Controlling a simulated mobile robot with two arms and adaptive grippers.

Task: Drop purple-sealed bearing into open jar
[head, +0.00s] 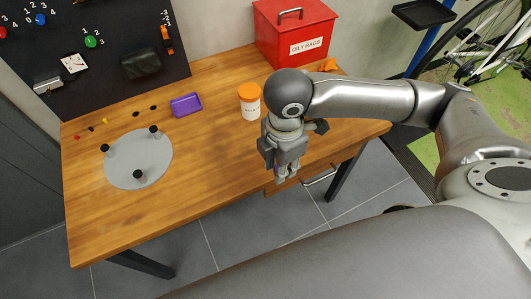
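A white jar (250,109) with an orange top (249,91) stands upright near the back of the wooden table, just left of my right arm. The top looks like a closed lid; I make out no open mouth. My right gripper (287,178) points down near the table's front right edge, in front of and right of the jar. Its fingers are close together, but whether they hold anything is not clear. I cannot make out a purple-sealed bearing. My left gripper is not in view.
The table's front middle is clear.

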